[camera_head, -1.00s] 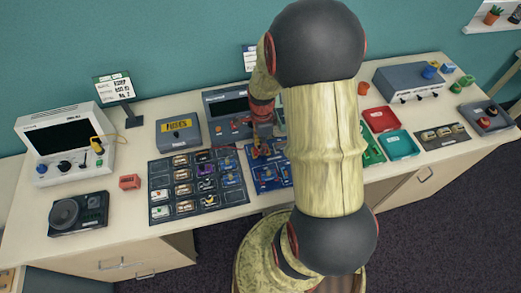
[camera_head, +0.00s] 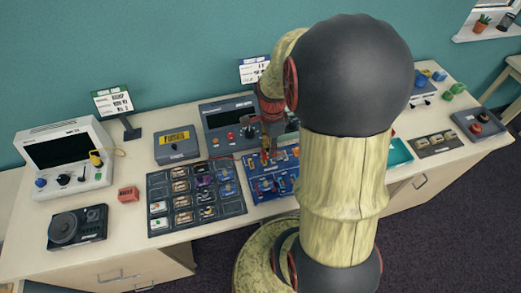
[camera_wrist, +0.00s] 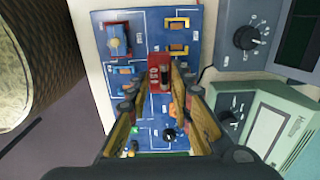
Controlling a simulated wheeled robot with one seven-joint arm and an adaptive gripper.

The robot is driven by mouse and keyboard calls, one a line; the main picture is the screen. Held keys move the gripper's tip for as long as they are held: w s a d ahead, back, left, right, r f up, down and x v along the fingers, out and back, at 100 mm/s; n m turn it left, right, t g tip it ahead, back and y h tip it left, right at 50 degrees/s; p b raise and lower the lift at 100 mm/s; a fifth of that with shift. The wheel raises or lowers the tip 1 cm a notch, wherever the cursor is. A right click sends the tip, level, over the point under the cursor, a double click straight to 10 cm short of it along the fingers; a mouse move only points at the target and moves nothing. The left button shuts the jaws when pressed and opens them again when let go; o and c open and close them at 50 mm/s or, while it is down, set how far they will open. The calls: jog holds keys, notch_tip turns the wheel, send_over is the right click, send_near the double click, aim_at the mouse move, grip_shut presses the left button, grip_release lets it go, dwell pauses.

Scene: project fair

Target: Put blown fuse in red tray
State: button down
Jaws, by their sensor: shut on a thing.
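My gripper (camera_wrist: 161,88) is shut on a small red piece with pale markings, which looks like the blown fuse (camera_wrist: 158,68), in the wrist view. The piece is between the fingertips over the blue circuit board (camera_wrist: 125,75); whether it is clear of the board I cannot tell. In the head view my gripper (camera_head: 268,152) points down at the blue board (camera_head: 262,188), and the fuse is too small to make out. The red tray is almost wholly hidden behind my arm, right of the board. A teal tray (camera_head: 401,153) shows beside my arm.
A dark mat of small parts (camera_head: 196,199) lies left of the board. A grey console (camera_head: 228,118) stands behind it, with a fuse box (camera_head: 177,142) to its left. A green meter (camera_wrist: 262,125) is close right in the wrist view. The front table edge is clear.

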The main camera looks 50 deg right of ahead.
jog(key=s+d+r+p, duration=0.2)
jog(key=s+r+p, duration=0.1)
jog(key=s+r, duration=0.4)
jog(key=shift+s+r+p, duration=0.15)
jog(key=shift+s+p, duration=0.15)
jog(key=shift+s, duration=0.7)
